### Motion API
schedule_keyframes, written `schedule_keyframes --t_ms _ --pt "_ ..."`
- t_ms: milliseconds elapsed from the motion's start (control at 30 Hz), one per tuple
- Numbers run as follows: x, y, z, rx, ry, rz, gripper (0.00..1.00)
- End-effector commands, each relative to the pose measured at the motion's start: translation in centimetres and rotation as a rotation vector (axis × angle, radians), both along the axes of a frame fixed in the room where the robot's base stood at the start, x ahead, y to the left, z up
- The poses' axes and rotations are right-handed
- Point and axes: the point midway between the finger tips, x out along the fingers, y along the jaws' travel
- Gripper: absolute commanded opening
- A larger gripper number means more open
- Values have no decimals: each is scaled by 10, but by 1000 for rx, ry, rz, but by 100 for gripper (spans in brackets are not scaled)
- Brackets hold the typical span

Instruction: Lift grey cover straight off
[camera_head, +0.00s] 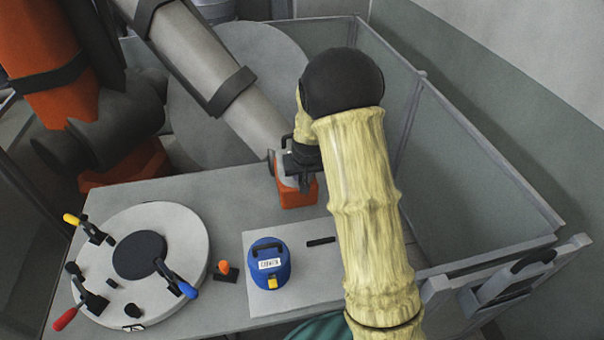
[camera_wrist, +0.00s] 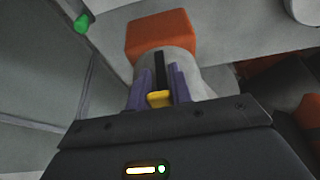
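The grey cover (camera_head: 283,170) sits on an orange base (camera_head: 299,194) at the back edge of the grey table, under my wrist in the head view. In the wrist view the grey cover (camera_wrist: 200,82) has a black bar handle (camera_wrist: 158,68) and a yellow tab (camera_wrist: 159,99), with the orange base (camera_wrist: 160,33) beyond. The purple fingers of my gripper (camera_wrist: 160,78) stand on either side of the bar, with a narrow gap showing on each side. Much of the cover is hidden by my gripper in the head view.
A blue container (camera_head: 269,272) with a black handle stands on a pale mat (camera_head: 310,285), beside a black bar (camera_head: 321,241). A round mould (camera_head: 185,235) with several coloured toggle clamps lies at left. A small orange-topped piece (camera_head: 226,269) stands between. Grey panels (camera_head: 470,170) close the right side.

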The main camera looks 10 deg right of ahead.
Motion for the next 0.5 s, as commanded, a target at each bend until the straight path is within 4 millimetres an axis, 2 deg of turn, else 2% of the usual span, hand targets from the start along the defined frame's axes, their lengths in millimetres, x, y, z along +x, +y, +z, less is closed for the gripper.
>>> schedule_keyframes --t_ms 167,500 --pt "0 0 2 0 0 0 0" --pt "0 0 19 0 -1 1 0"
